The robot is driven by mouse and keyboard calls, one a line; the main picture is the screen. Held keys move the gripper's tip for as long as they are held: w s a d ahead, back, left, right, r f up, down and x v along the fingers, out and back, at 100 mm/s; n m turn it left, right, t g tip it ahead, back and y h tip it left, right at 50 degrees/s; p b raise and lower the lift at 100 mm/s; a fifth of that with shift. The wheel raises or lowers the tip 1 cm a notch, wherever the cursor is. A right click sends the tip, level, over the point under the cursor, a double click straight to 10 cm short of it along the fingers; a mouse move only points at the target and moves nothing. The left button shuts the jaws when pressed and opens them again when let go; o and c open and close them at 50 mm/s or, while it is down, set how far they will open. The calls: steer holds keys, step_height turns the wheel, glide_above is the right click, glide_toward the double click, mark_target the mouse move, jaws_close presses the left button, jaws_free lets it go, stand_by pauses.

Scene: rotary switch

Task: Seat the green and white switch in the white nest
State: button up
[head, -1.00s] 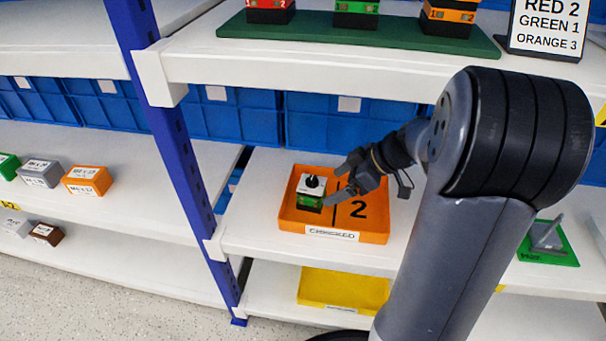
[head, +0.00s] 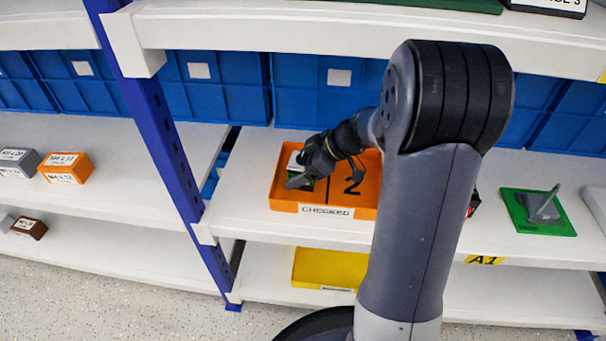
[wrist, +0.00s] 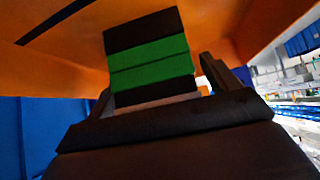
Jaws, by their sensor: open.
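The green and white switch (head: 295,161) is in the left compartment of the orange CHECKED tray (head: 320,210), mostly hidden behind my gripper (head: 302,178) in the head view. In the wrist view the switch (wrist: 150,58) shows bands of green and black with a pale band at the lower end. It lies between my two spread fingers, and a gap shows on its right side. My gripper is open around it. I cannot make out a white nest in these views.
A divider line and a "2" mark the tray's right side. A green plate with a grey bracket (head: 538,208) stands to the right on the same shelf. A yellow tray (head: 330,268) is below. A blue post (head: 160,130) stands left, and the upper shelf (head: 330,32) overhangs.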

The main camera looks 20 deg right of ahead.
steer(key=shift+w+a+f, duration=0.1)
steer(key=shift+a+f, duration=0.15)
steer(key=c, duration=1.2)
